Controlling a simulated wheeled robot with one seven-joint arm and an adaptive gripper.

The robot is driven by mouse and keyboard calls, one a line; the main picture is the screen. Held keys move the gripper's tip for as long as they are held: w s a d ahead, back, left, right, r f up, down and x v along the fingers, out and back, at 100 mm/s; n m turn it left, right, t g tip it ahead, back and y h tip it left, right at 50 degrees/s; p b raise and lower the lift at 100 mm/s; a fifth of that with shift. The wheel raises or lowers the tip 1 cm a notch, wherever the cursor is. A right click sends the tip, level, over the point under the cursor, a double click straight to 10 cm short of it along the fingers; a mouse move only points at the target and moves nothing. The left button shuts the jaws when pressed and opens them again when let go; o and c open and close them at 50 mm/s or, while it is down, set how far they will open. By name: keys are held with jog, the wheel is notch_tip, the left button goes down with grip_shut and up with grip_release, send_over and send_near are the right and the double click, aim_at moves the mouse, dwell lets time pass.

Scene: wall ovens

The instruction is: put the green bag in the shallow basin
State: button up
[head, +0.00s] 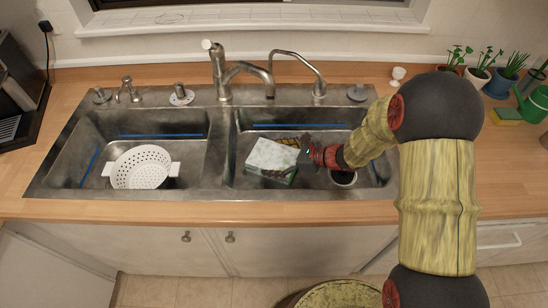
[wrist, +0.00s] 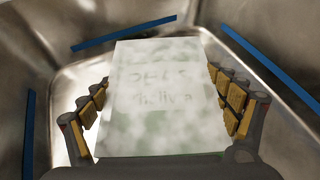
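The green bag (head: 273,156) has a large pale printed face and a green edge. In the head view it is in the right sink basin (head: 240,130), left of my gripper (head: 304,154). In the wrist view the bag (wrist: 160,90) lies between the fingers of my gripper (wrist: 163,100), its pale face toward the camera. The fingers are wide apart along both sides of the bag. I cannot tell whether they press on it, or whether the bag rests on the floor. The left basin (head: 90,135) is alongside. Which basin is shallower is unclear.
A white colander (head: 143,167) sits in the left basin. A dark round cup or drain (head: 344,178) is under my arm. The tall faucet (head: 222,75) and curved spout (head: 300,62) stand behind the basins. Potted plants (head: 480,75) and a sponge (head: 507,116) are at right.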

jog(key=shift+o, duration=1.3)
jog(key=shift+d+r+p, duration=0.25)
jog(key=shift+r+p, duration=0.05)
jog(key=shift+r, duration=0.1)
jog(key=p+v, duration=0.3)
jog(key=v, duration=0.9)
jog(key=s+a+r+n+g+h, duration=0.3)
jog(key=s+r+n+g, duration=0.1)
jog(key=s+r+n, duration=0.75)
jog(key=s+d+r+n+t+h, duration=0.4)
jog(key=s+d+r+n+h, duration=0.4)
jog(key=s+d+r+n, duration=0.1)
jog(key=s+r+n, duration=0.1)
jog(key=s+n, duration=0.1)
jog(key=shift+s+d+r+n, duration=0.15)
jog(key=shift+s+d+n, duration=0.05)
jog(key=shift+d+n, duration=0.15)
